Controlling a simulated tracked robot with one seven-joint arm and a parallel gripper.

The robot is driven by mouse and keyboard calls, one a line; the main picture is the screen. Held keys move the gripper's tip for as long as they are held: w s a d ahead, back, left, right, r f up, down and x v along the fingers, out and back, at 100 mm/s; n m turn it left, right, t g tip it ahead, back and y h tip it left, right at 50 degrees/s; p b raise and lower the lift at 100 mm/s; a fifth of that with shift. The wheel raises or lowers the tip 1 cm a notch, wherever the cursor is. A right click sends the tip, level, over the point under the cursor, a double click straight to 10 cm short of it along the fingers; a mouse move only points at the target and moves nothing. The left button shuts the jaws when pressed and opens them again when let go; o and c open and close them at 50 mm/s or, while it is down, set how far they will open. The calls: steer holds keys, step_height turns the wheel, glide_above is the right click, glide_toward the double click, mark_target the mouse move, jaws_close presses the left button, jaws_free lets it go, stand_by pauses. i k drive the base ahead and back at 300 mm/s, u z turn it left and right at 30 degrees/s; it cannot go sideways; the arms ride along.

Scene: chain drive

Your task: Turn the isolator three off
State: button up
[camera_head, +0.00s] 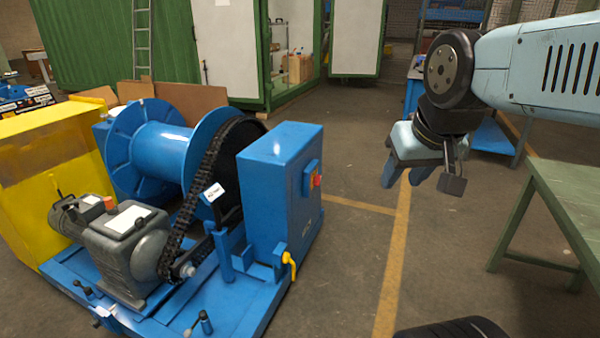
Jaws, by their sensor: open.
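A blue cabinet (270,185) stands at the right end of the blue chain-drive machine. On its right side is a small blue switch box (309,178) with a red knob (317,181), which looks like an isolator. I cannot read a number on it, nor tell the knob's position. A yellow lever (290,264) sits low at the cabinet's front corner. My gripper (407,179) is open and empty, pointing down in the air to the right of the cabinet, well apart from the switch box.
The machine carries a blue drum (158,148), a black chain (205,170) with a white tag (213,193), and a grey motor unit (125,245). A green table (575,190) stands at the right. The floor (350,235) between cabinet and table is clear.

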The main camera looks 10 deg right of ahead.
mark_target(317, 179)
steer(key=u, duration=0.35)
steer(key=i, duration=1.4)
steer(key=z, duration=0.6)
